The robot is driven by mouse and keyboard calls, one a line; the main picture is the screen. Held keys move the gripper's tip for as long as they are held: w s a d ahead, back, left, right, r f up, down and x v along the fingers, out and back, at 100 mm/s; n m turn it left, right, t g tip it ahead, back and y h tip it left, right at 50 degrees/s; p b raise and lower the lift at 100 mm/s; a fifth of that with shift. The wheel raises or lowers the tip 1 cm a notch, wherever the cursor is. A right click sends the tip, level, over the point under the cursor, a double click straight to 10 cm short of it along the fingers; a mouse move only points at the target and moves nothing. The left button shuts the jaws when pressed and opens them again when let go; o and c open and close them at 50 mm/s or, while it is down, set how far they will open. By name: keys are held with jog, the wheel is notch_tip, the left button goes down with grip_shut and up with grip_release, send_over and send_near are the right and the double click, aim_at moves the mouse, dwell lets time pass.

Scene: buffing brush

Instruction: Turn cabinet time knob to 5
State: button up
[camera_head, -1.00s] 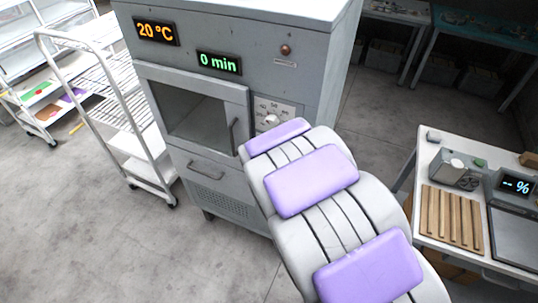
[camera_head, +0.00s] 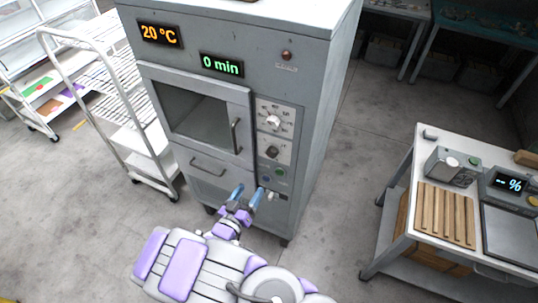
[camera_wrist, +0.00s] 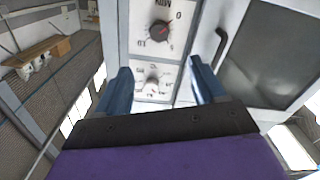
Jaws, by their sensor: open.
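The grey cabinet (camera_head: 222,172) has a time display (camera_head: 221,65) reading 0 min. Its right panel carries a white dial knob (camera_head: 272,121) above a dark knob (camera_head: 271,152). The wrist view is upside down; the dark time knob (camera_wrist: 160,30) has a red pointer toward 0, with 5 and 10 also on its scale. The white knob also shows there (camera_wrist: 152,86), between my fingers in the picture. My gripper (camera_head: 249,191) is open and empty, with blue fingers apart, in front of the cabinet's lower part, below the knobs. It touches neither knob.
The cabinet door with its handle (camera_head: 236,136) is just left of the knobs. Two small buttons (camera_head: 279,172) lie below the dark knob. A white rack (camera_head: 115,115) stands left, a bench (camera_head: 408,228) right. Floor between cabinet and bench is clear.

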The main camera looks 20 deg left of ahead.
aim_at(271, 155)
jog(key=w, duration=0.5)
jog(key=w+d+b, duration=0.1)
jog(key=w, duration=1.1)
jog(key=shift+w+d, duration=0.1)
jog(key=shift+d, duration=0.15)
jog(key=c, duration=1.1)
